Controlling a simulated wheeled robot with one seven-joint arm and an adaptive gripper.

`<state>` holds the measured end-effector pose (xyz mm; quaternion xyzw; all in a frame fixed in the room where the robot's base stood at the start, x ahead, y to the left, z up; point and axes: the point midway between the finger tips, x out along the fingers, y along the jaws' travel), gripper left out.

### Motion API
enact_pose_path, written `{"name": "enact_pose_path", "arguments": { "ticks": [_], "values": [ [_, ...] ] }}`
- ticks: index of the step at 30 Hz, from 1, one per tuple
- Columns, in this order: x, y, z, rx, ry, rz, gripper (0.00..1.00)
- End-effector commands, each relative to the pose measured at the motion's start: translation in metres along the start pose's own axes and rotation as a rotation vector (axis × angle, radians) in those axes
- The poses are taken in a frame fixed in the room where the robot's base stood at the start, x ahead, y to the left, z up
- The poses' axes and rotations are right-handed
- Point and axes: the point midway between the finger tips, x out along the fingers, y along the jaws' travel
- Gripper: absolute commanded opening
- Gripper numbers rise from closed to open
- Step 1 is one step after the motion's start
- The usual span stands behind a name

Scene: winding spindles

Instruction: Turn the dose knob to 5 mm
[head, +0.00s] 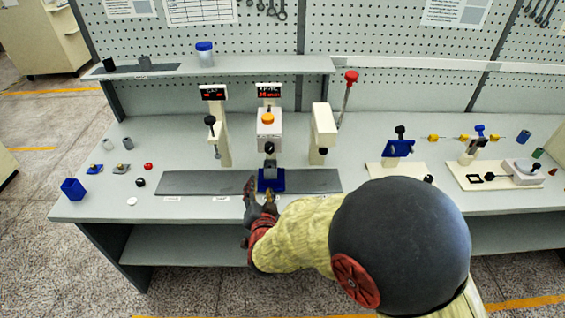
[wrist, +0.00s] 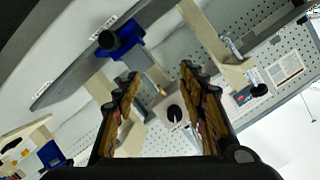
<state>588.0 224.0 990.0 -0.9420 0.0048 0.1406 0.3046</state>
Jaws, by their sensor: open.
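The middle station has a white box (head: 268,132) with an orange cap on top, under a display (head: 268,91) with red text that seems to read 35 mm. In the wrist view a round black knob (wrist: 173,113) sits on a pale face, seen between my open fingers and apart from them. My gripper (head: 261,196) is open and empty, in front of the blue holder (head: 271,186) below the box. It also shows in the wrist view (wrist: 157,82), its fingers spread to either side.
A station with a black-knobbed post (head: 223,140) stands left, and a cream press with a red-topped lever (head: 350,77) right. A grey strip (head: 205,183) lies along the bench. Small parts and a blue bin (head: 73,189) are at left; other fixtures (head: 397,150) at right.

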Motion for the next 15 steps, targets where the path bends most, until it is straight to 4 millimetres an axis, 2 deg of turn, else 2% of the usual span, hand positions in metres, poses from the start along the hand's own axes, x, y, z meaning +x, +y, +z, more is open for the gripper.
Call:
{"name": "enact_pose_path", "arguments": {
  "ticks": [1,3,6,11,15],
  "values": [
    [0.001,-0.006,-0.021,0.032,0.075,-0.017,0.42],
    [-0.001,-0.013,-0.046,0.069,0.166,-0.041,0.42],
    [-0.006,-0.018,-0.068,0.101,0.247,-0.066,0.42],
    [-0.005,-0.022,-0.08,0.128,0.286,-0.086,0.42],
    [0.011,-0.022,-0.084,0.129,0.285,-0.086,0.42]
  ]
}}
